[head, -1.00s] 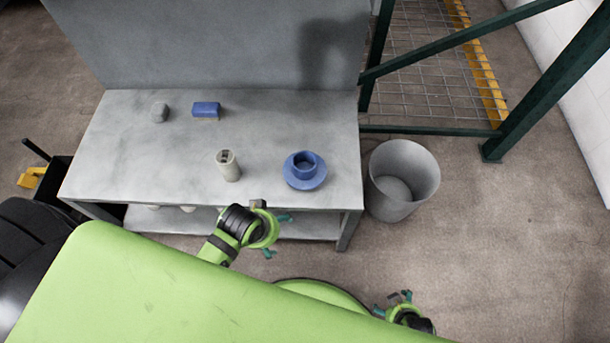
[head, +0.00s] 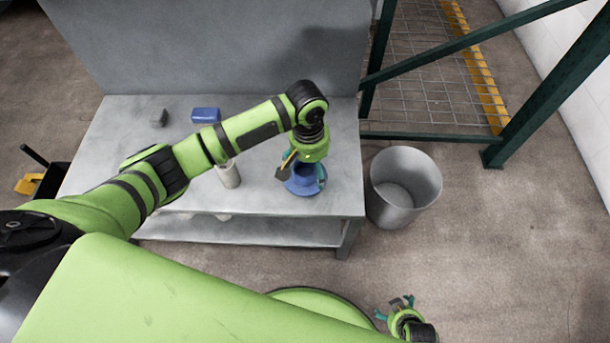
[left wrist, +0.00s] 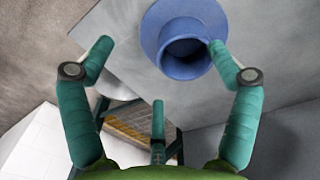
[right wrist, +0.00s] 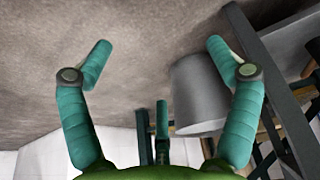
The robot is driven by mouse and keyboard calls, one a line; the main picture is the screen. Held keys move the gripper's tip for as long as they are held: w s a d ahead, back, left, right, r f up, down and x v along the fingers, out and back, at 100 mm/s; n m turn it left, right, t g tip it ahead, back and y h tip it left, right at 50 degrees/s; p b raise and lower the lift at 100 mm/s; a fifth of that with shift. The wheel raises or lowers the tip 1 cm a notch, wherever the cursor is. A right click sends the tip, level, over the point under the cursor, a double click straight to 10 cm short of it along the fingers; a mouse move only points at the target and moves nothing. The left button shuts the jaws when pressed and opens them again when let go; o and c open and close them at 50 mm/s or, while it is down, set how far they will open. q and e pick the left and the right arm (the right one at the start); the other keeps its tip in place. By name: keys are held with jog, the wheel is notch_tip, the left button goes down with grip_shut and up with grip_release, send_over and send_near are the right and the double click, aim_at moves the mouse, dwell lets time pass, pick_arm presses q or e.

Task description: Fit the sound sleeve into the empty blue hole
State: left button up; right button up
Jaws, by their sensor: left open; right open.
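A blue flanged piece with a round hole (head: 305,188) stands on the table's right part; in the left wrist view its hole looks empty, and its wide flange (left wrist: 152,38) shows. My left gripper (head: 302,176) is open above it, fingers pointing down. In the left wrist view the gripper (left wrist: 160,48) has one fingertip overlapping the flange's edge; I cannot tell if they touch. A beige-grey sleeve (head: 230,177) stands upright left of the blue piece, its top hidden by my left arm. My right gripper (head: 394,308) is open and empty, away from the table; it also shows in the right wrist view (right wrist: 157,50).
A blue block (head: 206,115) and a small grey piece (head: 159,118) lie at the back left of the grey table (head: 110,165). A grey bin (head: 405,205) stands on the floor right of the table. A green frame with mesh (head: 430,137) rises behind the bin.

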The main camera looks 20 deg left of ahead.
aim_at(305, 169)
pick_arm(q)
jog(key=shift+w+a+r+n+y, duration=0.2)
jog(key=shift+w+a+r+n, duration=0.1)
jog(key=shift+w+a, duration=0.25)
jog(key=shift+w+a+r+n+y, duration=0.2)
jog(key=shift+w+a+n, duration=0.15)
jog(key=shift+a, duration=0.3)
notch_tip(305, 169, down, 6)
jog(key=shift+f+b, duration=0.2)
jog(key=shift+b, duration=1)
jog(key=shift+d, duration=0.1)
jog(key=c, duration=1.4)
